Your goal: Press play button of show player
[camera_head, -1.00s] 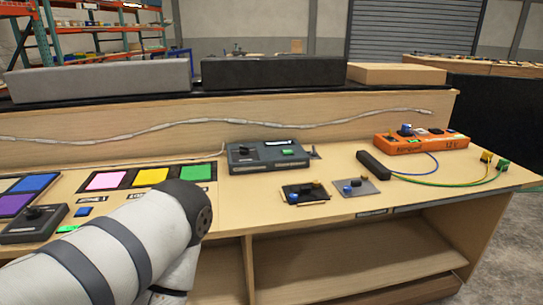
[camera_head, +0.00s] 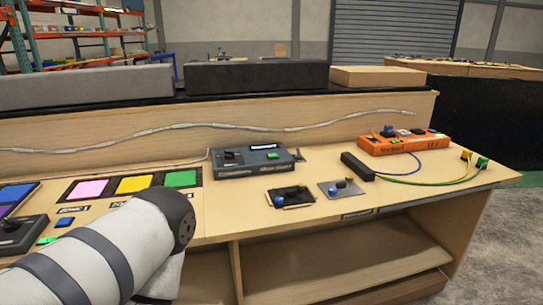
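A dark grey control box (camera_head: 236,168) with a black knob, a small display and a green button (camera_head: 272,155) stands at the middle of the wooden console; it looks like the show player, but its label is too small to read. My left arm comes in from the lower left, with its thick white, grey-banded links over the console's front edge. My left gripper is not visible. My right arm and gripper are out of view.
Pink, yellow and green pads (camera_head: 133,185) lie left of the box. Two small switch plates (camera_head: 350,196) lie right of it, then a black bar (camera_head: 357,166) and an orange unit (camera_head: 375,149) with wires. Another knob box (camera_head: 22,238) is at far left. Open shelves are below.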

